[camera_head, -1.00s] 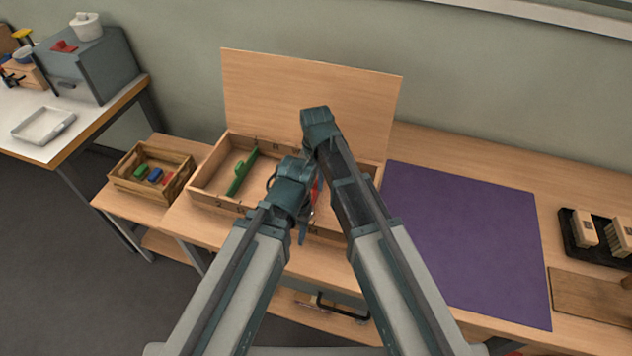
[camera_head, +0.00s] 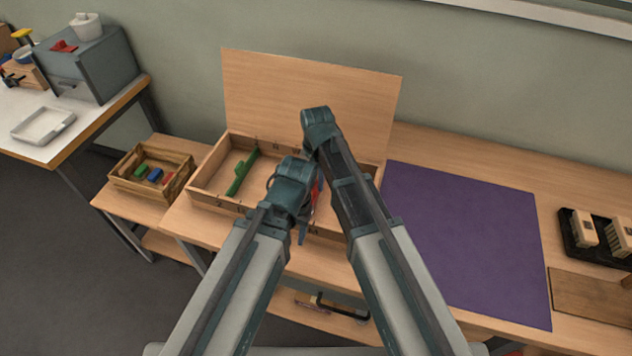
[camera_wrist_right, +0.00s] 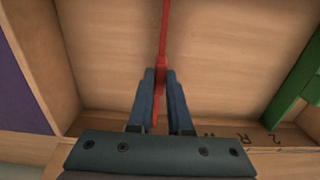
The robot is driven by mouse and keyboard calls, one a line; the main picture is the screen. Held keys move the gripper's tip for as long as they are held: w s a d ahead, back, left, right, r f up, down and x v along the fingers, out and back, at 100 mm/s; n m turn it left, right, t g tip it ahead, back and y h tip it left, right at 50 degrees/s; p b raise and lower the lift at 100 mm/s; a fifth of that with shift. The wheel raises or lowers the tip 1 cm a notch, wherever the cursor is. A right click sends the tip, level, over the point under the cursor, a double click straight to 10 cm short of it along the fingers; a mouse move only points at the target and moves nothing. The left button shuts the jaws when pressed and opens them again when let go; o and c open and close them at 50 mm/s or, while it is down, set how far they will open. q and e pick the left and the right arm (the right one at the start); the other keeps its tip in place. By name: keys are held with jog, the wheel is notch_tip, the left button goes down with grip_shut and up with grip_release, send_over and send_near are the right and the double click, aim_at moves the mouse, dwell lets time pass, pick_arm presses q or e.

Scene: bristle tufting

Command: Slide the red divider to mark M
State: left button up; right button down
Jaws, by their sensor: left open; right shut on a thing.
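The red divider (camera_head: 316,197) stands in the open wooden box, mostly hidden behind my arms in the head view. In the right wrist view the red divider (camera_wrist_right: 165,35) runs up between the fingers of my right gripper (camera_wrist_right: 160,80), which is shut on it. My left gripper (camera_head: 302,236) is open near the front wall of the box, partly covered by its own wrist. I cannot make out mark M.
A green divider (camera_head: 241,172) stands in the left part of the box, also at the right of the right wrist view (camera_wrist_right: 298,75). The box lid (camera_head: 310,85) is raised behind. A small crate (camera_head: 130,185) stands left, a purple mat (camera_head: 465,240) right.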

jog(key=d, duration=0.2)
jog(key=s+d, duration=0.1)
jog(key=shift+s+d, duration=0.1)
jog(key=shift+d, duration=0.25)
pick_arm(q)
jog(key=shift+a, duration=0.1)
pick_arm(e)
jog(key=c, duration=0.8)
grip_release()
jog(key=shift+d, duration=0.1)
jog(key=shift+c, duration=0.2)
pick_arm(q)
jog(key=shift+r, duration=0.1)
pick_arm(e)
jog(key=shift+r, duration=0.1)
jog(key=shift+r+p, duration=0.5)
jog(key=shift+p, duration=0.1)
pick_arm(q)
notch_tip(320, 180, up, 14)
jog(key=p, duration=1.2)
jog(key=shift+f+p, duration=0.2)
jog(key=shift+p, duration=0.1)
pick_arm(e)
notch_tip(320, 180, up, 13)
jog(key=shift+f, duration=0.2)
